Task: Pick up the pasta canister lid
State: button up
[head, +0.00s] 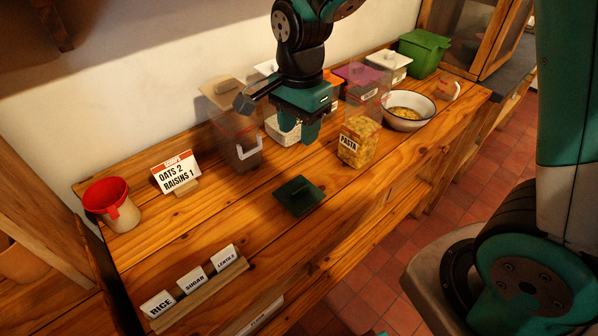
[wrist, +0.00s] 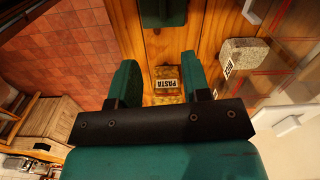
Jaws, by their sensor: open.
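A dark green square lid (head: 299,195) with a raised grip lies flat on the wooden top, in front of the canisters. A dark green piece at the top of the wrist view (wrist: 162,12) looks like the same lid. The clear pasta canister (head: 357,148), labelled PASTA, stands to its right with pasta inside; it also shows between my fingers in the wrist view (wrist: 165,86). No lid shows clearly on it. My gripper (head: 298,130) is open, empty and pointing down, above and behind the green lid, left of the pasta canister.
Clear canisters with brown (head: 224,88), purple (head: 357,73) and white (head: 391,61) lids stand along the wall. A bowl (head: 408,108) and green box (head: 424,50) are right. A recipe card (head: 176,171) and red-topped cup (head: 110,203) are left. Front label cards (head: 192,279) stand beyond free wood.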

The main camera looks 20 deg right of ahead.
jog(key=m, duration=0.1)
jog(key=p, duration=0.2)
send_over(299, 188)
notch_tip(299, 188, down, 12)
jog(key=shift+w, duration=0.1)
jog(key=shift+f+p, duration=1.05)
jog(key=shift+f, duration=1.7)
grip_shut()
